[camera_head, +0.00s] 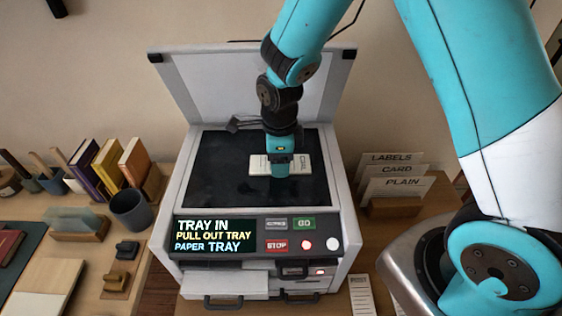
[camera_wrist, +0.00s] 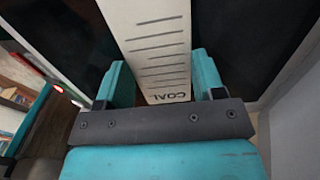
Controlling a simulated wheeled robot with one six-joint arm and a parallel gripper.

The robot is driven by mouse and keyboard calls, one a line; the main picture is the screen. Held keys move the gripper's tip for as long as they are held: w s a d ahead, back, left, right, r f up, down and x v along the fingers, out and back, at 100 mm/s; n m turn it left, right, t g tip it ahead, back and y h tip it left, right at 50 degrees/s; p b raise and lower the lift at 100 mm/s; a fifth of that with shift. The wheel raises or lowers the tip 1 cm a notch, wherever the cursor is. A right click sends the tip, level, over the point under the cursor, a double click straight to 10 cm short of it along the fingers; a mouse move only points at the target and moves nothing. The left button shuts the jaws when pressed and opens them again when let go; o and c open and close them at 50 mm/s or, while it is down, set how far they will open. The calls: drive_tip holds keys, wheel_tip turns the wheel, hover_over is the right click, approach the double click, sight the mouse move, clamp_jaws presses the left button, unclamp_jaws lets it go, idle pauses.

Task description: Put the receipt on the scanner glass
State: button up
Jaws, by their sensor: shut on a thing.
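A pale slip (camera_head: 303,163) with printed lines and the word COAL, apparently the receipt, is over the dark scanner glass (camera_head: 230,182). In the wrist view the slip (camera_wrist: 155,45) runs away from between my two teal fingers. My gripper (camera_head: 280,168) points down over the middle of the glass and is shut on the slip; it also shows in the wrist view (camera_wrist: 160,85). I cannot tell whether the slip touches the glass. The scanner (camera_head: 345,220) has its lid (camera_head: 315,85) raised. Its screen (camera_head: 213,235) reads TRAY IN, PULL OUT TRAY, PAPER TRAY.
Another lined slip (camera_head: 361,297) lies on the table right of the scanner. A card holder (camera_head: 392,206) with LABELS, CARD and PLAIN dividers stands at right. Books (camera_head: 108,163), a dark cup (camera_head: 131,208) and a wooden block (camera_head: 115,285) are at left. The glass around the slip is clear.

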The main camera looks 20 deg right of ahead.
drive_tip(key=shift+f, duration=0.15)
drive_tip(key=o, duration=0.9)
wheel_tip(320, 180, up, 12)
drive_tip(key=f+b, duration=0.1)
drive_tip(key=b, duration=0.1)
drive_tip(key=s+a+r+n+y, duration=0.2)
drive_tip(key=s+r+n, duration=0.2)
drive_tip(key=s+n, duration=0.6)
drive_tip(key=s+a+r+n+y, duration=0.2)
drive_tip(key=s+r+n, duration=0.2)
drive_tip(key=s+n, duration=0.6)
drive_tip(key=n, duration=0.9)
drive_tip(key=shift+a+n, duration=0.3)
drive_tip(key=shift+r, duration=0.1)
drive_tip(key=shift+c, duration=0.5)
